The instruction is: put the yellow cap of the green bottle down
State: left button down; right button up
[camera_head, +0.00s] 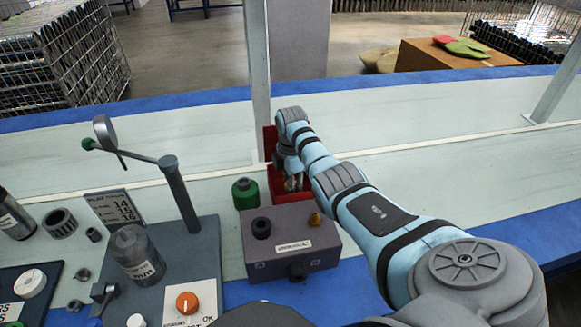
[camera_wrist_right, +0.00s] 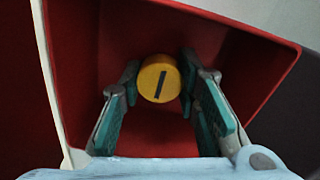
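The yellow cap (camera_wrist_right: 158,78), round with a dark slot mark on its face, sits between the fingertips of my right gripper (camera_wrist_right: 159,80) in the right wrist view. The fingertips meet both its sides. Cap and fingers are inside the red bin (camera_wrist_right: 85,60); I cannot tell whether the cap touches the bin's floor. In the head view my right gripper (camera_head: 291,183) reaches down into the red bin (camera_head: 270,140), and the cap is not clearly visible. The green bottle (camera_head: 246,194) stands upright just left of the bin, with a dark top. My left gripper is not in view.
A grey box (camera_head: 290,243) with a black knob and a small brass part stands in front of the bin. At left are a grey stand (camera_head: 180,195), a clear jar (camera_head: 137,256) and an orange knob (camera_head: 187,303). A grey post (camera_head: 258,80) rises behind the bin.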

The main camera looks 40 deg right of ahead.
jog(key=o, duration=0.4)
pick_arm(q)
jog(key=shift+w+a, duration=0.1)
pick_arm(e)
jog(key=shift+o, duration=0.2)
notch_tip(320, 180, up, 5)
jog(key=p, duration=0.3)
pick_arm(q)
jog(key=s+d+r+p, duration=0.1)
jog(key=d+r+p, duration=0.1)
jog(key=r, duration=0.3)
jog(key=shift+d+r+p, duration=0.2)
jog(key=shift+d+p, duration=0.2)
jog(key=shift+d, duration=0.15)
pick_arm(e)
notch_tip(320, 180, up, 7)
jog(key=shift+r, duration=0.15)
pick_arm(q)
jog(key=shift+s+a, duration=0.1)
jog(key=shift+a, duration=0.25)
